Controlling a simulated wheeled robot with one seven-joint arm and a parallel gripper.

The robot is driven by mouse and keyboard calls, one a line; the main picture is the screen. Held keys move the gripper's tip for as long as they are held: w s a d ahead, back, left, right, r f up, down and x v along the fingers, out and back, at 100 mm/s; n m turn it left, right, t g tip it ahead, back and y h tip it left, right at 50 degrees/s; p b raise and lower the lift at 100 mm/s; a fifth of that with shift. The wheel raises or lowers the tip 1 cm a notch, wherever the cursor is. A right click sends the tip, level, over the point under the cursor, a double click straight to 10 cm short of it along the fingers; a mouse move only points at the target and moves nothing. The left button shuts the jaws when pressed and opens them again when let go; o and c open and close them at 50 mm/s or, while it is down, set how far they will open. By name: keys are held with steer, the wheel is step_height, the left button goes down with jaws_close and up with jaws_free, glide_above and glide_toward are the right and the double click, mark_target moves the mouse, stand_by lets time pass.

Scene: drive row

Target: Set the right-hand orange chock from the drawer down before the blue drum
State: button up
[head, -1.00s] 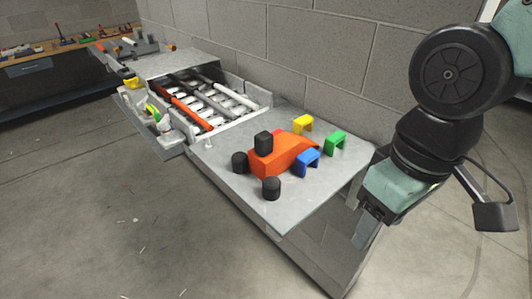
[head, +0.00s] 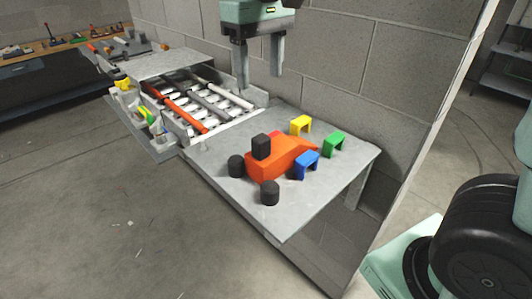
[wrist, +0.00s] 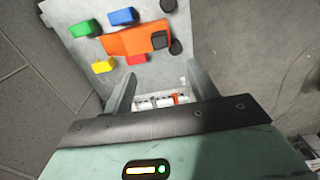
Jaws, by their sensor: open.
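My gripper (head: 260,78) hangs open and empty above the back of the bench, pointing down. In the wrist view its two fingers (wrist: 158,78) are spread, with nothing between them. A large orange wedge-shaped block (head: 275,162) lies on the grey bench top (head: 215,165); it also shows in the wrist view (wrist: 125,43). A small blue bridge-shaped block (head: 307,164) stands beside it. I cannot make out a blue drum. No orange chock in a drawer can be picked out; a low open tray (head: 165,155) at the bench's left front holds small yellow and green items.
Yellow (head: 300,125) and green (head: 334,145) bridge blocks stand behind. A rack of bars (head: 205,103) lies left. A block wall (head: 330,60) closes the back.

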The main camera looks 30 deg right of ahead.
mark_target(261, 137)
step_height(261, 137, down, 11)
steer(key=p, duration=0.3)
steer(key=shift+f+p, duration=1.25)
steer(key=shift+f, duration=1.4)
jaws_close()
